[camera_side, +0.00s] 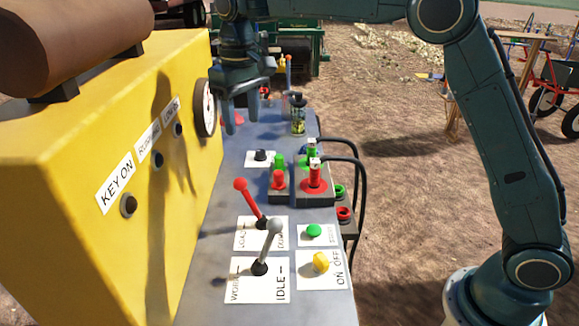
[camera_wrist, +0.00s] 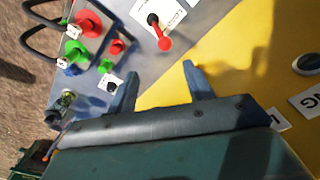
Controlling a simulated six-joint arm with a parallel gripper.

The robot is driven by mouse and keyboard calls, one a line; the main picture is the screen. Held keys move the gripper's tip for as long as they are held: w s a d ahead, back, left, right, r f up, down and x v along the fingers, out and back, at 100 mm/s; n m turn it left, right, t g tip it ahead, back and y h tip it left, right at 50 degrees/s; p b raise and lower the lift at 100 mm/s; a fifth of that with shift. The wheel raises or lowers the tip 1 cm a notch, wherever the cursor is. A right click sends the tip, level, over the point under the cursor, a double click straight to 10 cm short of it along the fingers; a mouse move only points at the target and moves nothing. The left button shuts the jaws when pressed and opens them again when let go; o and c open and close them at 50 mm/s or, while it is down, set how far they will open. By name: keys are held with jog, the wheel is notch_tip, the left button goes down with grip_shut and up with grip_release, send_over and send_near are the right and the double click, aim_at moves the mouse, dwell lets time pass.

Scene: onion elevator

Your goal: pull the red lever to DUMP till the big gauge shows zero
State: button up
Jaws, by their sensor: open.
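The red lever (camera_side: 250,201) stands on a white plate marked LOAD on its left and, partly hidden, DUMP on its right. It leans left, towards LOAD. In the wrist view its red knob (camera_wrist: 165,44) lies just beyond the fingertips. My gripper (camera_side: 242,123) is open and empty, above and behind the lever and apart from it. Its two fingers (camera_wrist: 160,76) point towards the lever in the wrist view. The big round gauge (camera_side: 204,108) is on the yellow housing, seen nearly edge-on, so its reading cannot be told.
A grey lever (camera_side: 271,245) marked WORK and IDLE stands close in front of the red lever. Green (camera_side: 314,231) and yellow (camera_side: 321,262) buttons sit to the right. Red and green connectors with black cables (camera_side: 345,160) are behind. The yellow housing (camera_side: 90,150) walls the left side.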

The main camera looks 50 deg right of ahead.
aim_at(240, 178)
jog(key=shift+w+a+f, duration=0.6)
jog(key=shift+w+f, duration=0.2)
jog(key=shift+f, duration=0.05)
notch_tip(240, 178, down, 14)
jog(key=shift+r, duration=0.1)
dwell(0.4)
grip_shut()
